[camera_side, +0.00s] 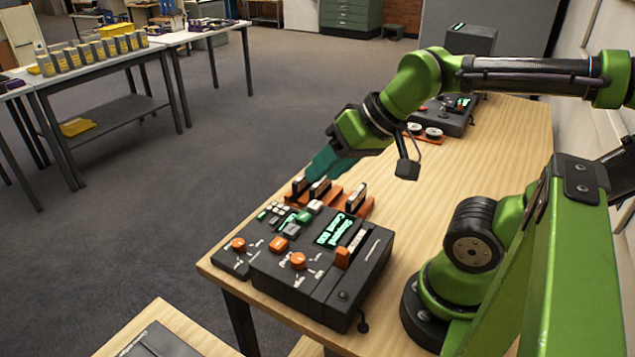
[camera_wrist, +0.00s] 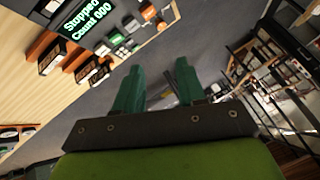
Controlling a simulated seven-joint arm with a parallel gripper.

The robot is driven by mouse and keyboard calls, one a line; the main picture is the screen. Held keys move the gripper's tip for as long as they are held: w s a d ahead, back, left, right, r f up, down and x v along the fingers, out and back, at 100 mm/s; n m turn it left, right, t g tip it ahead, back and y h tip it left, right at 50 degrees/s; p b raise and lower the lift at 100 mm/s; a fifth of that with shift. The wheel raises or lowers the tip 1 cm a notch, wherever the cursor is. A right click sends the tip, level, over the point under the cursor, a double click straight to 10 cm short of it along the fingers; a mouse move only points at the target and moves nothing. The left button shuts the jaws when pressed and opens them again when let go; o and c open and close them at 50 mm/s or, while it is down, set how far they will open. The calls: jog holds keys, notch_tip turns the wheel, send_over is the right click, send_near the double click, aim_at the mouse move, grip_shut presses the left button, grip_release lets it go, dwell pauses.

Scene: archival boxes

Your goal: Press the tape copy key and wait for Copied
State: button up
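A dark grey tape console (camera_side: 290,288) stands at the near end of the wooden table. Its lit green display (camera_side: 335,229) reads "Stopped" and "Count 000"; the display also shows in the wrist view (camera_wrist: 85,20). White, green and orange keys sit on its top, including a white key (camera_side: 315,206) and an orange key (camera_side: 278,244). Key labels are too small to read, so I cannot tell which one is the copy key. My gripper (camera_side: 322,172) is above and behind the keys. In the wrist view its green fingers (camera_wrist: 158,82) are apart with nothing between them.
An orange rack (camera_side: 331,196) with three upright cassettes stands behind the console, close under my gripper. Another dark machine (camera_side: 452,120) with reels beside it is farther back. The table (camera_side: 450,180) between them is mostly clear. Grey side tables (camera_side: 100,72) stand across the floor.

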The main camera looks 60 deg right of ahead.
grip_shut()
dwell(1.4)
